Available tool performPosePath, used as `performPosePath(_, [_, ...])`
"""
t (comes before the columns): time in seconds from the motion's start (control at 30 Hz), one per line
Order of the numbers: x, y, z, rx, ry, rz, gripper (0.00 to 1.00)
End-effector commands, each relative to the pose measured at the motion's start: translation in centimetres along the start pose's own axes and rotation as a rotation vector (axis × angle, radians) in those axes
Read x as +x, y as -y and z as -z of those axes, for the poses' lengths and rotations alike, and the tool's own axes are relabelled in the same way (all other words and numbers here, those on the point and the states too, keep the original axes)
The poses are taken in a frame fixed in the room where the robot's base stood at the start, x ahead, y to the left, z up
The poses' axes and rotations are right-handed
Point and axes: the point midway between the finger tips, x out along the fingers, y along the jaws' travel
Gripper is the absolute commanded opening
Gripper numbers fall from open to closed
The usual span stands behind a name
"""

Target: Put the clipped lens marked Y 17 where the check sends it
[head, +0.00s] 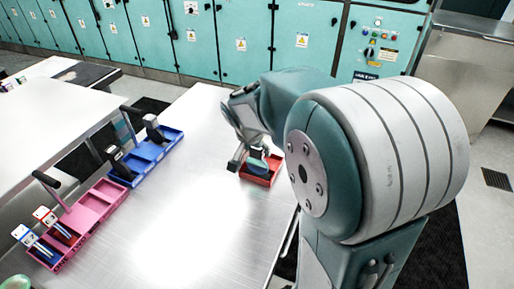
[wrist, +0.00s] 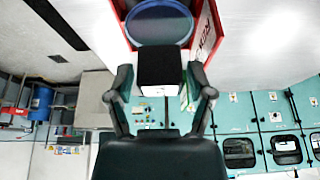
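The clipped lens shows in the wrist view as a dark blue disc (wrist: 158,22) with a black block-shaped clip (wrist: 160,66). In the head view its blue disc (head: 257,167) appears within the red tray (head: 268,181), low in it or just above; I cannot tell if it touches the floor. The red tray (wrist: 205,40) also shows in the wrist view, with partly cut-off lettering on its right wall. My gripper (wrist: 160,78) has its fingers close on both sides of the black clip and seems shut on it. No Y 17 marking is readable.
A blue tray (head: 160,155) with black upright pieces stands on the table's left. The metal table (head: 190,230) is clear between these and the red tray. Teal cabinets line the back.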

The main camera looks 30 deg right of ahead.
Motion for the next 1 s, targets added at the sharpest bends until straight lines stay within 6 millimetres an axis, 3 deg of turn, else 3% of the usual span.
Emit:
performPosePath(0.47, [-0.6, 0.0, 0.1, 0.0, -0.002, 0.001, 0.84])
performPosePath(1.0, [-10.7, 0.1, 0.1, 0.0, -0.004, 0.002, 0.84])
